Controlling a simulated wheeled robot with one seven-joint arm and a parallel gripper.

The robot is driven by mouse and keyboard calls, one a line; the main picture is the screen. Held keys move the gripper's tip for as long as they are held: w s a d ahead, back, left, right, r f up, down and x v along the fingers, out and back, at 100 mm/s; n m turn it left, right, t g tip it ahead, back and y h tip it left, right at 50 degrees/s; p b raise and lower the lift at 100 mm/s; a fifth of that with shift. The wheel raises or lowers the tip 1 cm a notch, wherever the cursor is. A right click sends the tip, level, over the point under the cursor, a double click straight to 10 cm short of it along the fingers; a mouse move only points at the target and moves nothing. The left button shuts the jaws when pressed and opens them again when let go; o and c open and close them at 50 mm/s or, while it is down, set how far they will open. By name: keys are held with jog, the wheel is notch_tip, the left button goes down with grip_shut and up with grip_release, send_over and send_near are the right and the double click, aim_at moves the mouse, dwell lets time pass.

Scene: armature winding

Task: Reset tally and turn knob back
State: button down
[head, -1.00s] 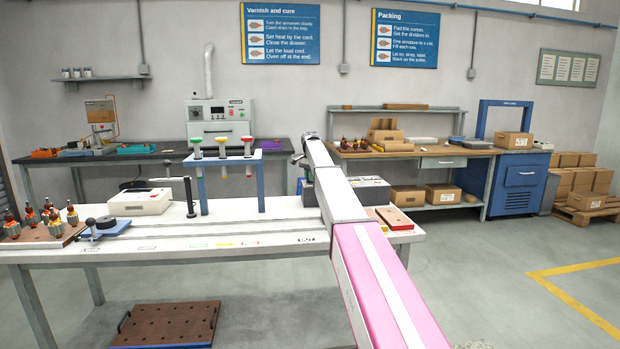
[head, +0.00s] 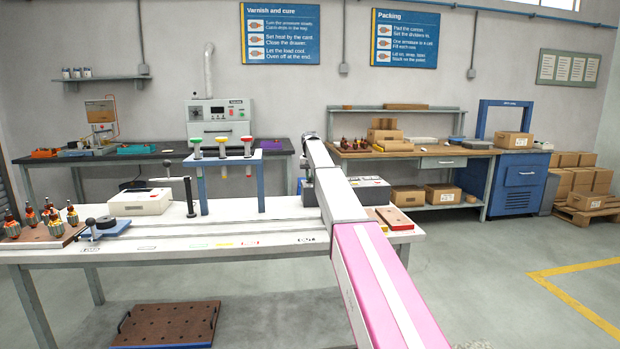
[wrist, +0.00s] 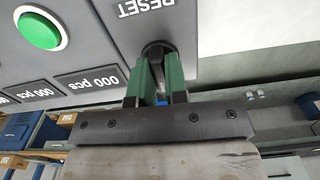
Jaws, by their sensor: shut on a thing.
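In the wrist view, upside down, a grey panel carries the word RESET and a dark round knob (wrist: 157,47) beside it. My gripper (wrist: 160,72), with green fingers, is shut on this knob. Its fingers hide part of the knob, so its exact angle is hard to read. Tally windows (wrist: 86,83) on the panel read "000 pcs"; another is cut off at the edge. A lit green button (wrist: 38,32) sits in the corner.
A brown perforated tray (head: 168,324) is on the floor.

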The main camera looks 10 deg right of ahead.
jog(key=shift+n, duration=0.3)
dwell(0.4)
jog(key=c, duration=1.1)
grip_release()
jog(key=shift+c, duration=0.2)
notch_tip(320, 180, up, 11)
jog(key=shift+f, duration=0.1)
